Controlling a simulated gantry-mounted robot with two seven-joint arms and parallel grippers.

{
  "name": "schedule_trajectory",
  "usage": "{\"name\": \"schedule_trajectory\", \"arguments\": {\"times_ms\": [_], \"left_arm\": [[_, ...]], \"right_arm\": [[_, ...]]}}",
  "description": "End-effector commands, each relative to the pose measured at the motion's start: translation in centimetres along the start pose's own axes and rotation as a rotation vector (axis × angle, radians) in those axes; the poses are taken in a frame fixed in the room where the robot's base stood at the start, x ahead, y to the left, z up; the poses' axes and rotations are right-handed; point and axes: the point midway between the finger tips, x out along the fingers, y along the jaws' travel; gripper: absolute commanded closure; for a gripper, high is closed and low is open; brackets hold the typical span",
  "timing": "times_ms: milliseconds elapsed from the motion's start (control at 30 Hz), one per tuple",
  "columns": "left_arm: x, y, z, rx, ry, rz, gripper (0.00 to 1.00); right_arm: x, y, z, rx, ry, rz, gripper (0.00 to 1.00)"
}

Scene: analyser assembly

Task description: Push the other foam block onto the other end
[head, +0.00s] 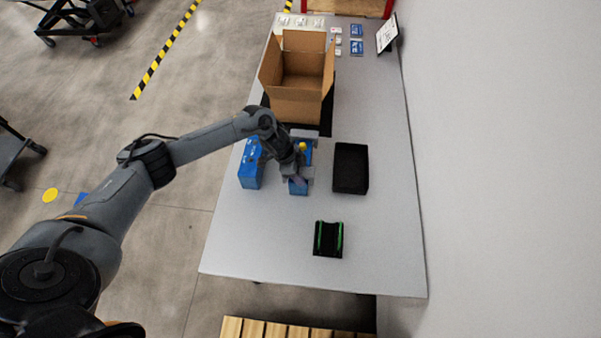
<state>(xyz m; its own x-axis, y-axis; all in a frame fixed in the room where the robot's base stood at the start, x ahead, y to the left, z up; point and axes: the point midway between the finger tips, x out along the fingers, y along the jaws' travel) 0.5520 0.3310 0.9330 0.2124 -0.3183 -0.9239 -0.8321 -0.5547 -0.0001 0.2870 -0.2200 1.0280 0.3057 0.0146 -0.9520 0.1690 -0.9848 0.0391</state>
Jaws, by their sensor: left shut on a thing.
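My left gripper (298,176) is over the middle of the table, shut on a blue unit (299,188) with a yellow spot near its top. The gripper and wrist hide much of that unit. A small black block with green strips along two sides (328,240), possibly a foam block, lies apart from the gripper nearer the table's front. A larger black rectangular piece (351,168) lies just right of the gripper; I cannot tell whether it is foam or a tray. My right gripper is not in view.
A blue box (249,170) stands left of the gripper. An open cardboard box (298,82) stands behind it on a dark mat. Small packets and a tilted tablet (387,33) are at the back. The grey table's (258,245) front is mostly clear. A wall runs along the right.

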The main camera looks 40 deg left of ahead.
Motion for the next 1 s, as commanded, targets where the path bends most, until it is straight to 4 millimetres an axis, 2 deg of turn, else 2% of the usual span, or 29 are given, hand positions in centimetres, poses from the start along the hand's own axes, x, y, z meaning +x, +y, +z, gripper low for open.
{"name": "schedule_trajectory", "arguments": {"times_ms": [333, 367, 533, 1000], "left_arm": [[0.13, 0.02, 0.07, 0.0, -0.001, 0.0, 0.83], [0.13, 0.02, 0.07, 0.0, -0.001, 0.0, 0.49], [0.15, 0.01, 0.1, -0.001, -0.001, 0.0, 0.24], [-0.22, 0.0, 0.03, -0.002, -0.003, 0.0, 0.24]], "right_arm": [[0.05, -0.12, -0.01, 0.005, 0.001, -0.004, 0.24], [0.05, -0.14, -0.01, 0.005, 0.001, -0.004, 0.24], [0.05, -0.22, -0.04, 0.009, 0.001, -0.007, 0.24], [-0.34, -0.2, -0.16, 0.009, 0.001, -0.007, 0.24]]}}
